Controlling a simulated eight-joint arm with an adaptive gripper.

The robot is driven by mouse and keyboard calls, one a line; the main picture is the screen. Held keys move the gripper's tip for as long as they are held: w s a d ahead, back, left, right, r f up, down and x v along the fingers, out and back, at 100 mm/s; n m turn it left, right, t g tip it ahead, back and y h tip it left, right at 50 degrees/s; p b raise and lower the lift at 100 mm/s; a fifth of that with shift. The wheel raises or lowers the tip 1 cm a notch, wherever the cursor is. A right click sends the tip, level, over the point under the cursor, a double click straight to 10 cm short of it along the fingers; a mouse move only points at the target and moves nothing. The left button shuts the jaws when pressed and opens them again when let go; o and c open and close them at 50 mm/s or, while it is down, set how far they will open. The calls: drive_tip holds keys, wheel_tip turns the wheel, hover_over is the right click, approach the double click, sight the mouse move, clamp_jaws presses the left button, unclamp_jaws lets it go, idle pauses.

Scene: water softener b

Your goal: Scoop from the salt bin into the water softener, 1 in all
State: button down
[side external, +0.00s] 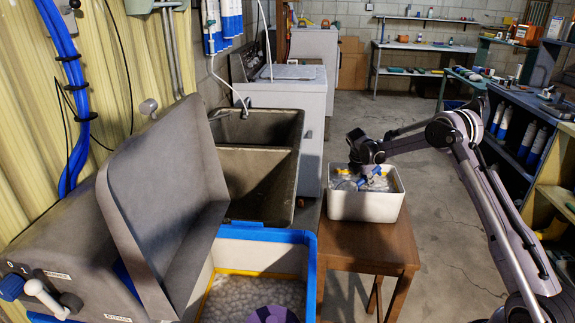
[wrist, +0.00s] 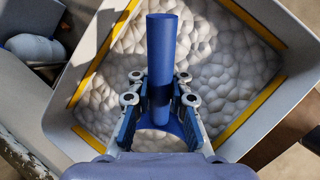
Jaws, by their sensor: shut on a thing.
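The salt bin (side external: 365,207) is a white tub on a wooden stool. Pale lumpy salt (wrist: 215,60) fills it in the wrist view, with yellow strips along its inner walls. My gripper (side external: 368,172) is down at the bin's mouth. In the wrist view my gripper (wrist: 160,100) is shut on the blue handle of the scoop (wrist: 161,45). The scoop's bowl is mostly hidden by the fingers and wrist, so I cannot tell its load. The water softener (side external: 262,233) stands at lower left with a blue rim, a raised grey lid and white pellets inside.
A round purple part (side external: 270,314) sits in the softener's opening. The raised grey lid (side external: 160,190) stands on its left. A double sink (side external: 250,160) is behind. The wooden stool (side external: 370,245) has bare top in front of the bin, and open floor lies to its right.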

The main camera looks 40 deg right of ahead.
drive_tip(key=shift+r, duration=0.15)
idle(0.4)
drive_tip(key=shift+r, duration=1.35)
drive_tip(key=shift+r, duration=4.2)
drive_tip(key=y, duration=0.3)
drive_tip(key=shift+d+t+y, duration=0.15)
drive_tip(key=shift+t+y, duration=0.15)
drive_tip(key=shift+y, duration=0.1)
drive_tip(key=shift+m+t+y, duration=0.3)
drive_tip(key=shift+y, duration=0.6)
